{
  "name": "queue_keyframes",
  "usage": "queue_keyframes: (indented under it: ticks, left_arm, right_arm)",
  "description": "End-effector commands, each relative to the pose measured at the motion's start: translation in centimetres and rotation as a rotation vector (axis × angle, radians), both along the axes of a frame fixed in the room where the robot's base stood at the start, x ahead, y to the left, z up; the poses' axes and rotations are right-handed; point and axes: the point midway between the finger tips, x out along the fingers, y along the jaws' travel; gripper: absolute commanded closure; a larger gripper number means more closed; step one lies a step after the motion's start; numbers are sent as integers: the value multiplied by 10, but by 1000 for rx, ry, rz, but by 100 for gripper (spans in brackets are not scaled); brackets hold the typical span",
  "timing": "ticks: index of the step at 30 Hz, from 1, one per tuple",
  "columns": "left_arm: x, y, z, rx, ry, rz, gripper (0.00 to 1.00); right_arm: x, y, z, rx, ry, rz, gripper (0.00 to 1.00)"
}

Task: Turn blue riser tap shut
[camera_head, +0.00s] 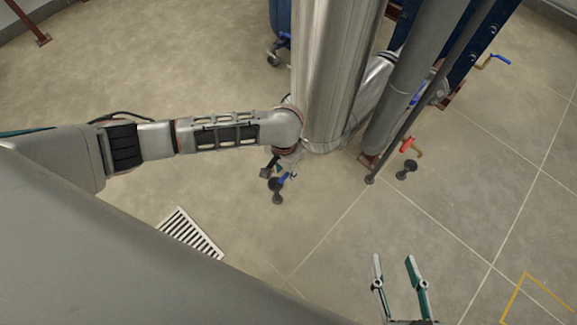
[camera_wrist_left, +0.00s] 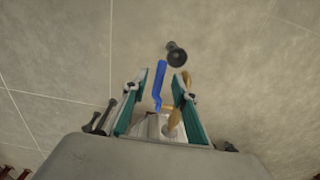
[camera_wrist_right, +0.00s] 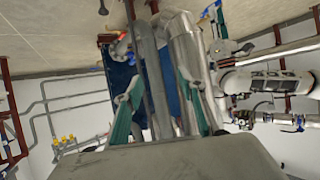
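A blue tap handle (camera_head: 284,180) shows below the large shiny riser pipe, beside my left gripper (camera_head: 275,172), which is partly hidden by my arm. In the left wrist view, the long blue handle (camera_wrist_left: 160,82) lies between the spread fingers of my left gripper (camera_wrist_left: 159,90), with space on both sides. A brass tap part (camera_wrist_left: 187,84) shows by the right finger. The left gripper is open; contact with the handle cannot be made out. My right gripper (camera_head: 395,260) is open and empty at the lower right, away from the pipes. Its spread fingers also show in the right wrist view (camera_wrist_right: 160,90).
The large shiny pipe (camera_head: 328,65) and a grey pipe (camera_head: 415,75) stand close to my left arm. A red-handled tap (camera_head: 408,145) and another blue-handled tap (camera_head: 499,60) are further right. A floor grate (camera_head: 190,234) lies lower left. The floor around my right gripper is clear.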

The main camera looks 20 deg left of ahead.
Motion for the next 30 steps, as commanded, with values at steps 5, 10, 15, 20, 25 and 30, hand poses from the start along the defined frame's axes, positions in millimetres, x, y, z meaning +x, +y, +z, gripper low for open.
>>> queue_keyframes:
  ticks: [5,10,15,20,25,30]
  left_arm:
    - [-1,0,-17,-1,1,0,72]
    - [2,-1,-15,-2,-5,0,72]
    - [3,0,-14,-1,-6,0,77]
    - [2,0,-14,-1,-6,-1,100]
    - [2,0,-14,-1,-7,0,100]
    - [3,4,-12,-6,-25,0,100]
  right_arm:
    - [2,5,3,32,-6,-7,60]
    - [4,7,7,39,-14,-8,60]
    - [4,7,8,40,-16,-8,60]
    - [4,7,8,39,-15,-8,60]
    - [5,7,9,39,-17,-8,60]
    - [8,5,16,29,-31,-6,60]
